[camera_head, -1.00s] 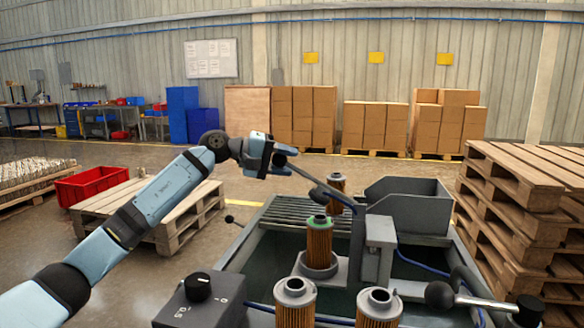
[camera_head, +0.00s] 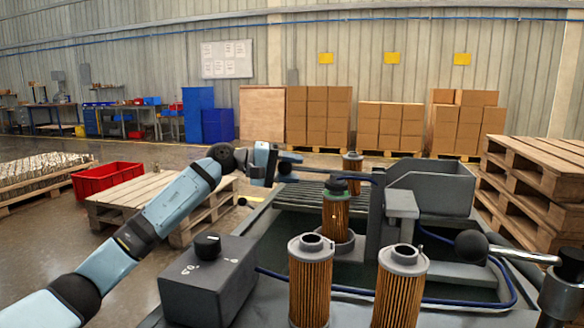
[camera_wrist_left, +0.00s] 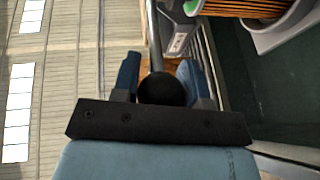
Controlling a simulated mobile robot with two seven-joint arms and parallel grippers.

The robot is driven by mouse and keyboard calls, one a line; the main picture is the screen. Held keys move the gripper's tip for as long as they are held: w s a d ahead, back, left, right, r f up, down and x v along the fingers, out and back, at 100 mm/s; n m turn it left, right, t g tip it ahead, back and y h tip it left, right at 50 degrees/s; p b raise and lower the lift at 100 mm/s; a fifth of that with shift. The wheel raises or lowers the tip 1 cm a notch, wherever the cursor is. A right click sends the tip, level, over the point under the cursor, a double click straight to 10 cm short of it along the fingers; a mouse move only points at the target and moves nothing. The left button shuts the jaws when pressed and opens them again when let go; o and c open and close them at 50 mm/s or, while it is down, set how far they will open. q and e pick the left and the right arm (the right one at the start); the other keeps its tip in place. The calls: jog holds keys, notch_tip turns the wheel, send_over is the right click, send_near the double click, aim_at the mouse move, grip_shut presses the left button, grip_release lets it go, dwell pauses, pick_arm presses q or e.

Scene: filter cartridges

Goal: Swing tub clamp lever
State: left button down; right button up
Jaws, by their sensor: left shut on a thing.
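The clamp lever shows in the left wrist view as a grey rod (camera_wrist_left: 154,42) with a black ball knob (camera_wrist_left: 166,90). My left gripper (camera_head: 284,166) is shut on this knob, with a blue finger on each side in the left wrist view (camera_wrist_left: 158,80). In the head view the lever reaches from the gripper toward the grey clamp post (camera_head: 400,207). A dark pad sits at the green-topped cartridge (camera_head: 335,212), which stands upright in a grey holder in the tub (camera_head: 262,217). Whether the pad touches the cartridge is unclear. My right gripper is not in view.
Two pleated cartridges (camera_head: 310,280) (camera_head: 398,290) stand in front. A grey control box (camera_head: 208,277) is at left, a grey bin (camera_head: 432,185) behind the post. Another black ball-ended handle (camera_head: 471,245) juts in at right. Stacked pallets (camera_head: 530,185) stand beyond the tub's right side.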

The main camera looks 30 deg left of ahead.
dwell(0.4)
pick_arm(q)
jog(key=c, duration=0.7)
grip_release()
jog(key=shift+o, duration=0.2)
jog(key=shift+s+a, duration=0.15)
jog(key=shift+a, duration=0.15)
jog(key=p+v, duration=0.2)
jog(key=v, duration=1.1)
jog(key=shift+p, duration=0.3)
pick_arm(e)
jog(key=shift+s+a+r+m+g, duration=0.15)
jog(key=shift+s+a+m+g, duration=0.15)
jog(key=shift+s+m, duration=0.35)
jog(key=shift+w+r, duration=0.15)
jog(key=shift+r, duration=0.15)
